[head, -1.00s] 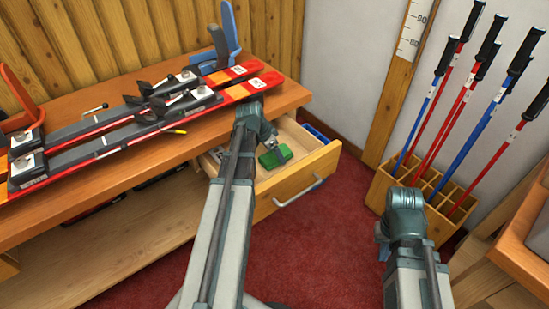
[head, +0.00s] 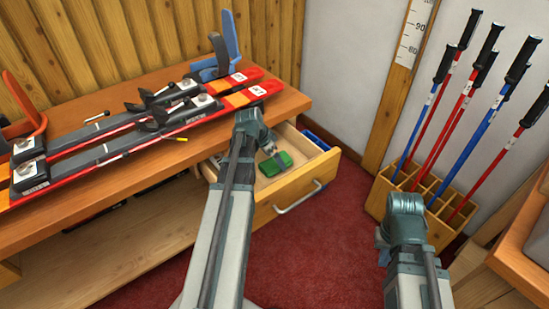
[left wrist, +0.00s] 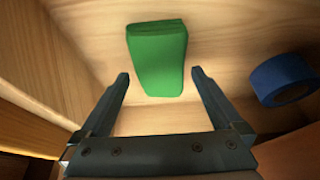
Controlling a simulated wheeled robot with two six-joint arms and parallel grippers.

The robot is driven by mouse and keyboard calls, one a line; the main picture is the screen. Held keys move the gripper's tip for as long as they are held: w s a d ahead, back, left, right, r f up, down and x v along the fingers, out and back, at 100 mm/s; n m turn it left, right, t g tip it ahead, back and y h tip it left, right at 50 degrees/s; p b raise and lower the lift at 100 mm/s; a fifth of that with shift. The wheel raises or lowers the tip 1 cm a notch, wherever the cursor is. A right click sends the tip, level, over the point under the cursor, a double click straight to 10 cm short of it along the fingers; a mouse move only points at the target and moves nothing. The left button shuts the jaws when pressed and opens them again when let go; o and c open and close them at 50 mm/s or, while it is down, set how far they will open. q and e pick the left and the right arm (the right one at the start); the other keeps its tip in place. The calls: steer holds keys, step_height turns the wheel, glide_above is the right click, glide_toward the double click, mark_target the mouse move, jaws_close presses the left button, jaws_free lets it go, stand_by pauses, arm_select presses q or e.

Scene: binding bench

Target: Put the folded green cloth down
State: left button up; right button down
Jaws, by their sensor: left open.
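The folded green cloth (head: 274,164) lies in the open wooden drawer (head: 300,187) under the bench. In the left wrist view the cloth (left wrist: 158,58) lies flat on the pale drawer floor. My left gripper (left wrist: 160,76) is open, with one finger on each side of the cloth's near end and visible gaps between cloth and fingers. In the head view my left arm reaches over the drawer and partly hides its inside.
A blue tape roll (left wrist: 284,80) lies in the drawer, right of the cloth. Red skis (head: 130,135) lie on the bench top (head: 285,106) above. Ski poles stand in a wooden rack (head: 410,205) at the right. Red carpet is clear before the drawer.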

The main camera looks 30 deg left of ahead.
arm_select(q)
steer(key=p+v, duration=0.9)
steer(key=v, duration=0.2)
steer(key=shift+r+p, duration=0.2)
steer(key=shift+p, duration=0.2)
steer(key=s+d+r+g+y+p, duration=0.1)
steer(key=s+d+r+p, duration=0.3)
steer(key=d, duration=0.7)
steer(key=s+d+r+g+y+p, duration=0.1)
steer(key=s+d+r+p, duration=0.3)
steer(key=d+r+p, duration=0.4)
steer(key=s+d+r+g+y+p, duration=0.1)
steer(key=s+d+r+p, duration=0.3)
steer(key=d, duration=1)
step_height(320, 180, up, 3)
steer(key=g+p, duration=0.1)
steer(key=p, duration=0.3)
steer(key=shift+s+n+g, duration=0.3)
steer(key=shift+s, duration=0.05)
steer(key=shift+f, duration=0.1)
